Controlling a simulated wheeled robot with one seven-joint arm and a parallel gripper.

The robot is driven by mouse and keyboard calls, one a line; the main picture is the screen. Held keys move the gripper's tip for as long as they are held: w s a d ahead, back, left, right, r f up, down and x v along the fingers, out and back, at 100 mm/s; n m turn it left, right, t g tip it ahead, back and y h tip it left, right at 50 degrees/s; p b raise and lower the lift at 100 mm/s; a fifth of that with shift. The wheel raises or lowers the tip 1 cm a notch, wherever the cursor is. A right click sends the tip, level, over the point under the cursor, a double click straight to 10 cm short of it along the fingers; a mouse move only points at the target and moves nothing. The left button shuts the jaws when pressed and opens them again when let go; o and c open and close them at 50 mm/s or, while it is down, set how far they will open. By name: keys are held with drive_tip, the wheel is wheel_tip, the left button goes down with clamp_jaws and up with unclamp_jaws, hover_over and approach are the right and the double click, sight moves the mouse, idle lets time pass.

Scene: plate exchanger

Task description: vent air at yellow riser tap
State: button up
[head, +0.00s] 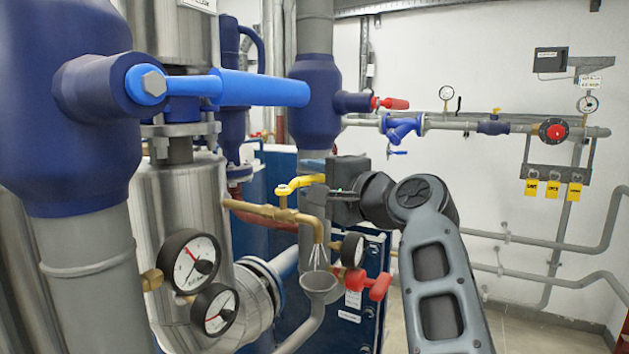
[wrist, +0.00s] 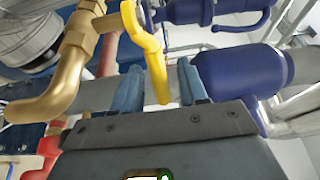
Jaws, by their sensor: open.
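The yellow tap lever (head: 300,183) sits on a brass valve with a bent brass spout (head: 270,212), in the middle of the head view. Thin pale streaks, perhaps water, spread from the spout's mouth over a grey funnel (head: 318,284). My gripper (head: 314,186) is at the lever's right end. In the wrist view the yellow lever (wrist: 156,65) reaches down between the two blue fingers of my gripper (wrist: 162,84), which are apart. I see a gap on the right of the lever; contact on the left is unclear. The brass spout (wrist: 50,95) is at left.
A blue horizontal lever (head: 262,87) runs above the tap. Two pressure gauges (head: 188,262) stand at lower left, another gauge (head: 352,250) beside the funnel. A red handle (head: 370,284) is just below my wrist. Thick blue-jacketed risers (head: 316,105) crowd the left; the floor at right is open.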

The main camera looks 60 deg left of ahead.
drive_tip(key=d+b, duration=0.1)
drive_tip(key=d, duration=0.6)
drive_tip(key=shift+w+d, duration=0.3)
drive_tip(key=shift+w, duration=0.15)
drive_tip(key=shift+w+d+b, duration=0.1)
drive_tip(key=shift+b, duration=0.2)
